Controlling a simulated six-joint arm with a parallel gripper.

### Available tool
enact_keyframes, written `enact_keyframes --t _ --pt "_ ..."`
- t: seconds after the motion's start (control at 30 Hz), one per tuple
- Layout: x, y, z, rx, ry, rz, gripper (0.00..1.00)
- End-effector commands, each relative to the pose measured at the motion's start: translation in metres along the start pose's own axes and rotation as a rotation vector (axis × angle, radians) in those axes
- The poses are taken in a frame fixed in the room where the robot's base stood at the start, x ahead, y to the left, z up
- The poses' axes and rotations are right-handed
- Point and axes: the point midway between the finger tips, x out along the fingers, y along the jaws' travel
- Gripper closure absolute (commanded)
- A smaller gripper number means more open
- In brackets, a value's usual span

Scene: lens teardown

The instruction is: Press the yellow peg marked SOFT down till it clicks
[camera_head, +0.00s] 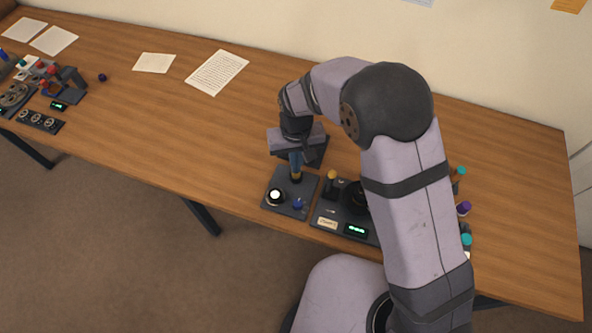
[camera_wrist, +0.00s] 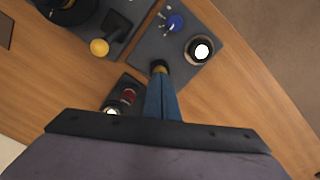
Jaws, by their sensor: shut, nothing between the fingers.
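My gripper (camera_head: 295,167) points down over the left dark panel (camera_head: 270,209), its blue fingers together with nothing between them. It also shows in the wrist view (camera_wrist: 160,78). A short dark peg with a yellow-gold band (camera_wrist: 160,65) stands at the fingertips and also shows in the head view (camera_head: 296,177). The fingertips overlap it, partly hiding it; I cannot tell whether they touch it. No SOFT marking can be read. On the same panel are a blue knob (camera_head: 298,204) and a black round part with a bright white top (camera_head: 276,196).
A second panel (camera_head: 318,220) sits to the right, with a yellow-topped lever (camera_head: 332,175), black round part and green display (camera_head: 356,230). A dark base with a red part (camera_wrist: 128,96) is close to the fingers. My arm hides part of the right side. Open wood lies to the left.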

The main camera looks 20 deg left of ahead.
Motion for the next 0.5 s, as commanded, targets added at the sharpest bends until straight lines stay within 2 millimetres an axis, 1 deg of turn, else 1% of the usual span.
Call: enact_keyframes --t 0.07,0.23,0.5 --pt "0.002 0.000 0.002 0.000 -0.004 0.001 1.00" --pt "-0.002 0.001 0.002 0.000 -0.005 0.001 1.00" --pt "-0.023 0.000 0.001 0.000 -0.004 0.001 1.00"
